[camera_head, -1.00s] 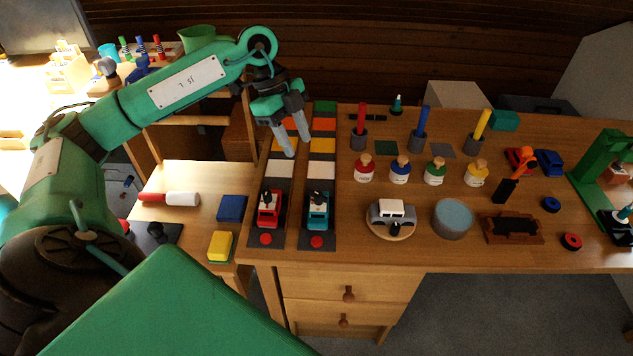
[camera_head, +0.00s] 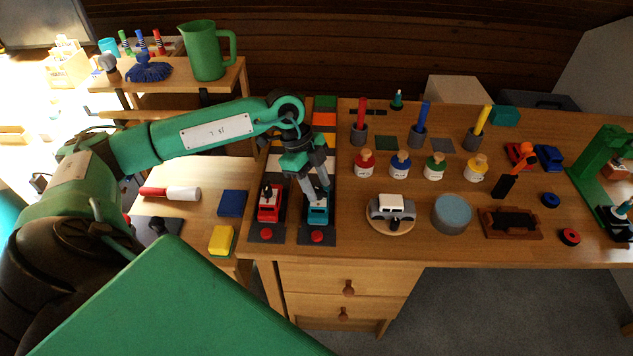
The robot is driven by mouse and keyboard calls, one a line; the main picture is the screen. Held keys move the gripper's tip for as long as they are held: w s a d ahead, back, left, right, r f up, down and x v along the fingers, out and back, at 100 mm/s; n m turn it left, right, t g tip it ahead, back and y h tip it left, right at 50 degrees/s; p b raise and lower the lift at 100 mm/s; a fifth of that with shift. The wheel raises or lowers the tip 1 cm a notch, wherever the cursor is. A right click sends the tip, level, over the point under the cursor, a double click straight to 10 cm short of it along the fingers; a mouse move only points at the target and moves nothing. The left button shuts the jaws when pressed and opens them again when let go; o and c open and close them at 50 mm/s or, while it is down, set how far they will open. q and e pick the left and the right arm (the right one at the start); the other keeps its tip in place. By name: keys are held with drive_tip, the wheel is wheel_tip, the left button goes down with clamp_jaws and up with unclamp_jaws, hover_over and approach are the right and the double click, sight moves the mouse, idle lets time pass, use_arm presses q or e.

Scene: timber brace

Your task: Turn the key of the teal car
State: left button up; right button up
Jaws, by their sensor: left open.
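The teal car (camera_head: 317,215) stands on the right-hand dark track strip, near the front edge of the bench. Its key is hidden behind my left gripper. My left gripper (camera_head: 318,196) is open, pointing down, with its fingertips at the top of the teal car. I cannot tell whether they touch the key. My right gripper does not show.
A red car (camera_head: 268,208) with a dark key on top stands close on the left. Red buttons (camera_head: 317,237) lie in front of both cars. A silver car (camera_head: 392,207) on a round wooden base is to the right. Coloured squares run behind the cars.

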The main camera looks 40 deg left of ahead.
use_arm(q)
drive_tip(key=shift+f, duration=0.15)
clamp_jaws()
